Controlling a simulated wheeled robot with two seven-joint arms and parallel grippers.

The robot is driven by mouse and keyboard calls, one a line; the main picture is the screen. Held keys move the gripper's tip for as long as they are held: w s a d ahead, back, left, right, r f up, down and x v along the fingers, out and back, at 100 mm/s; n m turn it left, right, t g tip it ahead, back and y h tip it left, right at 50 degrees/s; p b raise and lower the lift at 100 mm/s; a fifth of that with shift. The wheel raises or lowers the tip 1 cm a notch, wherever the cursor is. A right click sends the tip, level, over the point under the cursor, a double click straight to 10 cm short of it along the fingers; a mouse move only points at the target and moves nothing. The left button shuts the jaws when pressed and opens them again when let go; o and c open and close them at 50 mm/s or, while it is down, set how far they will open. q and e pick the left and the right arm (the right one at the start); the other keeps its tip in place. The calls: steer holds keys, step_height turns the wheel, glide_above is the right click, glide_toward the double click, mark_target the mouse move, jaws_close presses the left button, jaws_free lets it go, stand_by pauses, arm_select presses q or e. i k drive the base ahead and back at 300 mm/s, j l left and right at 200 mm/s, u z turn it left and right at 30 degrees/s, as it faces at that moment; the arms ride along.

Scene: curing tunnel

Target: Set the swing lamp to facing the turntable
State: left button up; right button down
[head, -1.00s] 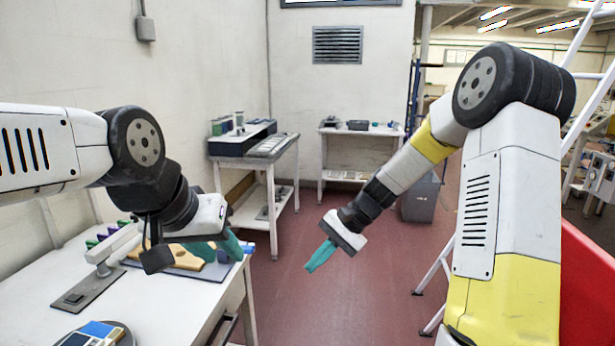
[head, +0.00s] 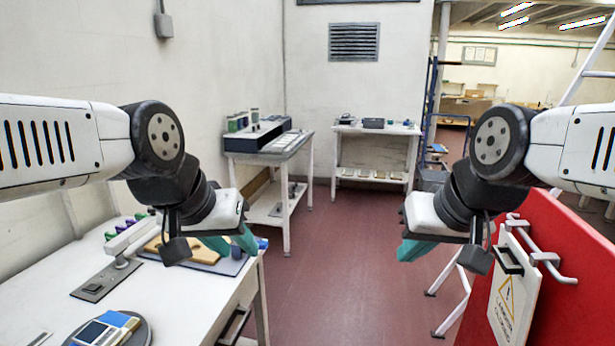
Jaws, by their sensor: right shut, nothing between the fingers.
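The swing lamp (head: 130,236) is a white bar on a short post with a flat grey base plate, on the white table at left. Its bar runs from near the post towards the back right, over the wooden board side; which way its light faces I cannot tell. The turntable (head: 138,338) is a dark round disc at the table's front, cut by the lower frame edge. My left gripper (head: 232,246) is above the table's right edge, right of the lamp, its teal fingers apart and empty. My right gripper (head: 412,250) is shut and empty, far right of the table, over the floor.
A handheld device (head: 105,330) with a screen lies on the turntable. A red panel (head: 560,250) with hooks and a warning sign stands at right. The middle floor is clear.

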mark_target(117, 245)
steer(key=u, duration=1.3)
steer(key=i+l+u, duration=0.15)
steer(key=u, duration=0.2)
steer(key=i+l+u, duration=0.1)
steer(key=l+u, duration=0.2)
